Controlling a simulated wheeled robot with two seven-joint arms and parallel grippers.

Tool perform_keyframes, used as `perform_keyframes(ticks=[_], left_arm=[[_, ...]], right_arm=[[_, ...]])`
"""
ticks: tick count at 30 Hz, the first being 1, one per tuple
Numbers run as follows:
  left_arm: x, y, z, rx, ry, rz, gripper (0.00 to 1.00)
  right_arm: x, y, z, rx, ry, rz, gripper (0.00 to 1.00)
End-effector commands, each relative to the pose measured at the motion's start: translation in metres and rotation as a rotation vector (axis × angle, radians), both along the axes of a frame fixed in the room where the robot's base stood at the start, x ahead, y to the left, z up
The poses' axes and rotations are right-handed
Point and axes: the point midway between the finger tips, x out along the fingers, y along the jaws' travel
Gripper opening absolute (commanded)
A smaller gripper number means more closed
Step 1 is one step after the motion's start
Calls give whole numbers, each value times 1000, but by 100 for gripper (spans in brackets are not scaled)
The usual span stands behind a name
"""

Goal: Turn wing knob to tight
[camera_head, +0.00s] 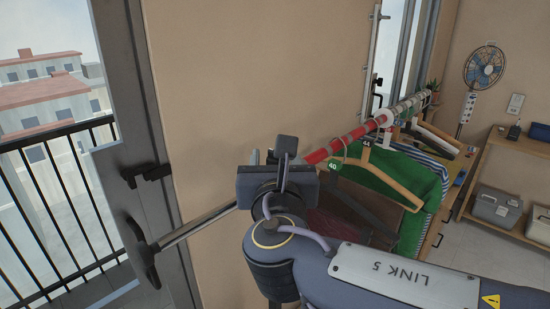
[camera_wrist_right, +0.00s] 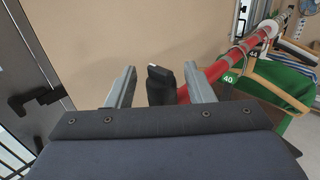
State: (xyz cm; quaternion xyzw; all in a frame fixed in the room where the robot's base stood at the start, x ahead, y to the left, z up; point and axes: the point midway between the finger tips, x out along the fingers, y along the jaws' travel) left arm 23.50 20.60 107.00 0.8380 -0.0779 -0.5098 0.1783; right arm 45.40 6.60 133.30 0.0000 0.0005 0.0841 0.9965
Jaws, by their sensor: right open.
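A black wing knob (camera_wrist_right: 160,88) with a small pale mark on top stands between the fingers of my right gripper (camera_wrist_right: 160,70) in the right wrist view. The fingers are open, with a gap on each side of the knob. In the head view my right gripper (camera_head: 271,160) is over the hanging pole, where its silver part (camera_head: 198,222) meets its red part (camera_head: 345,140). The gripper hides most of this joint, and I cannot clearly tell the knob apart there. The knob's lower part is hidden in the wrist view. My left gripper is out of view.
The pole's black foot (camera_head: 143,254) is by the grey door frame (camera_head: 135,190) at left. Hangers with a green garment (camera_head: 410,185) hang from the pole at right. A beige wall (camera_head: 240,80) is close behind. A wooden shelf (camera_head: 505,150) stands at far right.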

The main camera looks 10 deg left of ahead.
Motion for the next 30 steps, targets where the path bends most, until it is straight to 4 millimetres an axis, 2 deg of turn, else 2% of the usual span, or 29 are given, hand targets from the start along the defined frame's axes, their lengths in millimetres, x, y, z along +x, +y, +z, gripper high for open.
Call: perform_keyframes(ticks=[9, 13, 25, 28, 30], left_arm=[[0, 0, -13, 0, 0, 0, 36], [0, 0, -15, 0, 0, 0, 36], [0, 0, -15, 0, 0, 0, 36], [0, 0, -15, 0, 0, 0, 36], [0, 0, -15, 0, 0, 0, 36]], right_arm=[[-53, -8, -1, 1, -3, 5, 48], [-65, -11, -1, 0, -1, 3, 48], [-67, -14, -1, 6, 6, -4, 48], [-60, -32, -11, 63, 60, -40, 48], [-50, -60, -27, 154, 141, -97, 48]])
